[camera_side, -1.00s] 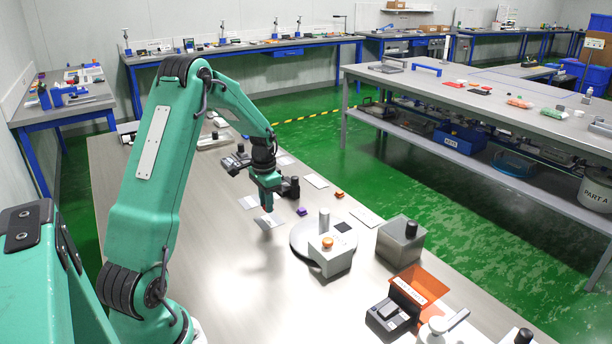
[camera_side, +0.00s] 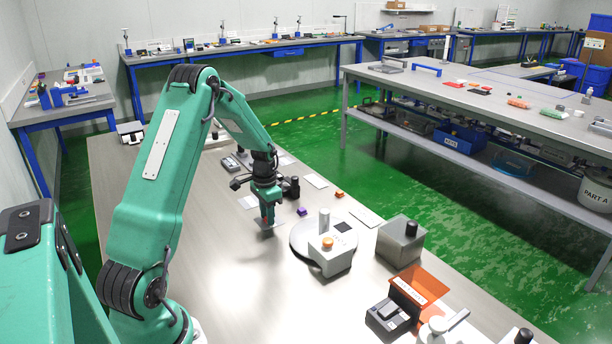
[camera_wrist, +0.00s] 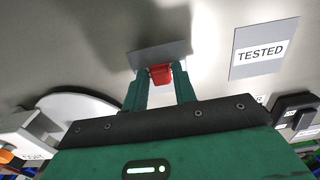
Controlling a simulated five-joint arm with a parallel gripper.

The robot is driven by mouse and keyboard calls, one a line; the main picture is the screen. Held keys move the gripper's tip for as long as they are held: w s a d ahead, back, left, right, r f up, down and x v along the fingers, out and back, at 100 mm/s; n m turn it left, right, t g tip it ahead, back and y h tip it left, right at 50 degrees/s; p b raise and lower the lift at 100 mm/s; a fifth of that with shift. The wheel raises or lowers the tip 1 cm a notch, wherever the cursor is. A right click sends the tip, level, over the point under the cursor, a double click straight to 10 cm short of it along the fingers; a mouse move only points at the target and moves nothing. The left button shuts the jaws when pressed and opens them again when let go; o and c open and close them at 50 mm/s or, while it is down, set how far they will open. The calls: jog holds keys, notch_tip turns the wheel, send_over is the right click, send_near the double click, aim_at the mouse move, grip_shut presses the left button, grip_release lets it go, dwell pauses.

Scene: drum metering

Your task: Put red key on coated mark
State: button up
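My gripper (camera_side: 266,216) is low over the near part of the bench, pointing down. In the wrist view its two fingers (camera_wrist: 160,82) sit on either side of the red key (camera_wrist: 161,75), closed on it. The red key also shows as a small red patch in the side view (camera_side: 264,211). A grey card (camera_wrist: 160,54) lies under and just beyond the key; no word on it is readable. In the side view this card (camera_side: 271,227) is partly hidden by the gripper. I cannot tell whether the key touches it. Another card reads TESTED (camera_wrist: 262,47).
A round turntable (camera_side: 300,243) with a grey button box (camera_side: 331,257) stands close right of the gripper. A purple block (camera_side: 302,211) and an orange block (camera_side: 339,194) lie behind. The bench's front left is clear.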

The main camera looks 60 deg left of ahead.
jog(key=shift+o, duration=1.3)
notch_tip(320, 180, up, 12)
jog(key=shift+r, duration=0.15)
jog(key=shift+d, duration=0.1)
